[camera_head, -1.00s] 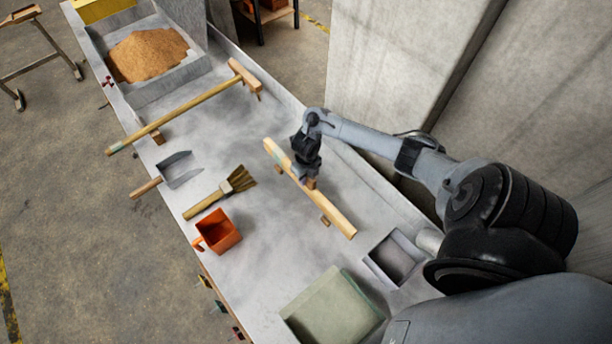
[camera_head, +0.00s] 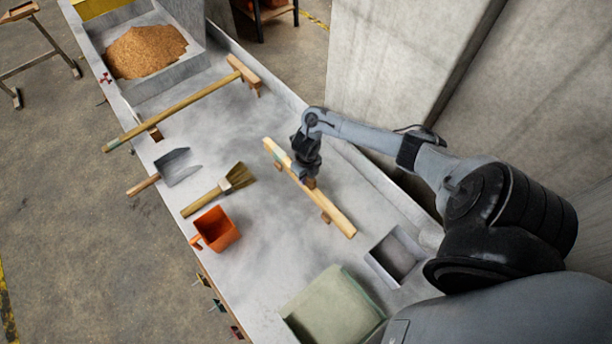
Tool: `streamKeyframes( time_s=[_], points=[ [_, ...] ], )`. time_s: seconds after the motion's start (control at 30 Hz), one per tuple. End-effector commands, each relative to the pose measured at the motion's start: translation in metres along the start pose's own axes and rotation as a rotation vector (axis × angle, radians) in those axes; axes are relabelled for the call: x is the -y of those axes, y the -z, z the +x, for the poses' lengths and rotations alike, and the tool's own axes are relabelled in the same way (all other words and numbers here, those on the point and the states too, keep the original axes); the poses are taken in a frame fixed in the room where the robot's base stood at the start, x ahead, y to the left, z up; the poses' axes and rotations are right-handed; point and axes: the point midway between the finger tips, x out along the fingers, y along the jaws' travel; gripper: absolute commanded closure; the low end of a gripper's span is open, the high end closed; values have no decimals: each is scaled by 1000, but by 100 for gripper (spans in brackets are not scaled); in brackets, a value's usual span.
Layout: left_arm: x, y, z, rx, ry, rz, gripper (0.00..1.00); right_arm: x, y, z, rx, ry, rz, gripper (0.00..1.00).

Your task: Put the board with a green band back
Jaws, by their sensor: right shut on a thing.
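A long narrow wooden board (camera_head: 332,212) lies along the right part of the grey worktop in the head view. A small greenish patch shows near its far upper-left end. My right gripper (camera_head: 308,182) is at the board's middle, pointing down, and is shut on the board. The fingertips are partly hidden by the wrist. I cannot tell whether the board is lifted clear of the worktop. My left gripper is not in view.
A long-handled wooden tool (camera_head: 185,107), a metal scoop (camera_head: 177,167), a brush (camera_head: 220,190) and an orange mug-like container (camera_head: 216,230) lie to the left. A grain pile (camera_head: 145,52) is at the back. A grey square box (camera_head: 397,257) and a pale green container (camera_head: 335,312) are in front.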

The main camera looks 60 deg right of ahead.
Motion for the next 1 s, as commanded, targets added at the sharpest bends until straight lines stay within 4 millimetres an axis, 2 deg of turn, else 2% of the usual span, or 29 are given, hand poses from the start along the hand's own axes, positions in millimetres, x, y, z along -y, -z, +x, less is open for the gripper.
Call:
streamKeyframes(
  time_s=[0.67,0.7,0.87,1.0],
  points=[
    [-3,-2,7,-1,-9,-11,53,0,-1,7,2,0,1,100],
    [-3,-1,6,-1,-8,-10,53,0,-1,7,2,-1,1,66],
    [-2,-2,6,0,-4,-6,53,0,0,7,1,-1,1,41],
    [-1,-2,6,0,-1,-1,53,0,0,7,0,0,1,39]
  ],
)
